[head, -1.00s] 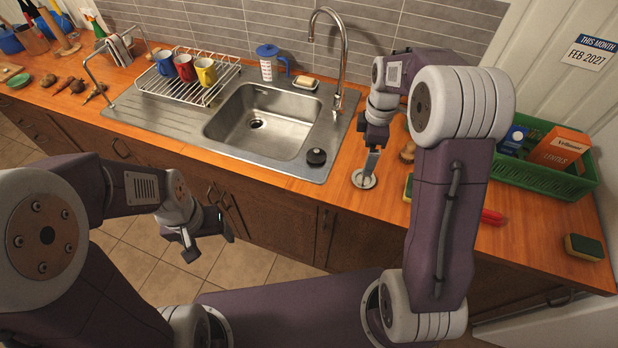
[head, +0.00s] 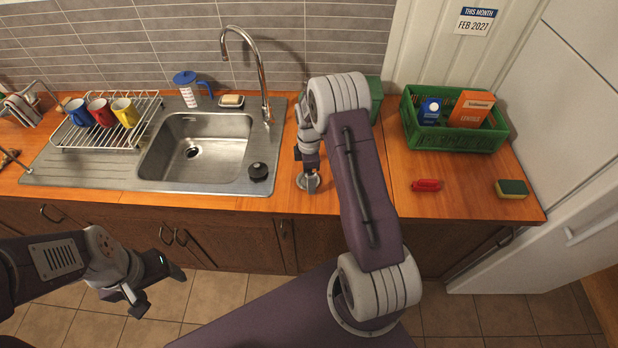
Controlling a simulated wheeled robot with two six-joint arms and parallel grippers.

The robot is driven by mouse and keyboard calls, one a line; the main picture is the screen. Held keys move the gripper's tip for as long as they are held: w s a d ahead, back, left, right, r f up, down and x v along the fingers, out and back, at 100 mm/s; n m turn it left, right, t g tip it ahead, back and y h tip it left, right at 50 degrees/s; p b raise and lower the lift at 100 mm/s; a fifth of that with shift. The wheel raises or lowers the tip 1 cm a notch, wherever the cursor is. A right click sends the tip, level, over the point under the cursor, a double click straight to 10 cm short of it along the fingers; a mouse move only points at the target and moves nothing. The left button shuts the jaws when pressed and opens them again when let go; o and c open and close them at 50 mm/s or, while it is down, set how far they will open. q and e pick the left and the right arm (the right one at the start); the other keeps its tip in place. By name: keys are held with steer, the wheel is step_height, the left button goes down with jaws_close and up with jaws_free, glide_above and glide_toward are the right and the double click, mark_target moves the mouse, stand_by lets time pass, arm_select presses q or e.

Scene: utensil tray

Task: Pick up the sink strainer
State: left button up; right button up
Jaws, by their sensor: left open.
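The sink strainer (head: 308,184), a small round metal disc, is at the front part of the wooden counter, just right of the sink. My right gripper (head: 309,174) points down at it, with the fingers at the disc. I cannot tell whether they are closed on it, or whether it is off the wood. The arm hides part of the counter behind it. My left gripper (head: 160,289) is open and empty, low in front of the cabinets and over the floor.
A black round knob-like thing (head: 258,171) sits on the sink's (head: 229,187) front right corner. A green crate (head: 456,138) with boxes stands at the back right. A red object (head: 426,185) and a sponge (head: 512,189) lie before it, with clear wood between them.

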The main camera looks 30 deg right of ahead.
steer(key=shift+f, duration=0.4)
steer(key=shift+w+a, duration=0.15)
steer(key=shift+a, duration=0.1)
steer(key=c, duration=0.3)
steer(key=shift+d, duration=0.1)
steer(key=c, duration=1.1)
arm_select(q)
steer(key=shift+a, duration=0.2)
arm_select(e)
steer(key=shift+c, duration=0.2)
steer(key=shift+r, duration=0.5)
step_height(320, 180, up, 3)
steer(key=shift+f+b, duration=0.1)
steer(key=shift+b, duration=0.55)
arm_select(q)
step_height(320, 180, down, 3)
steer(key=shift+f+b, duration=0.2)
steer(key=shift+b, duration=0.85)
arm_select(e)
steer(key=s+d+r, duration=0.7)
steer(key=s, duration=0.1)
steer(key=shift+s+d, duration=0.35)
steer(key=shift+d, duration=0.05)
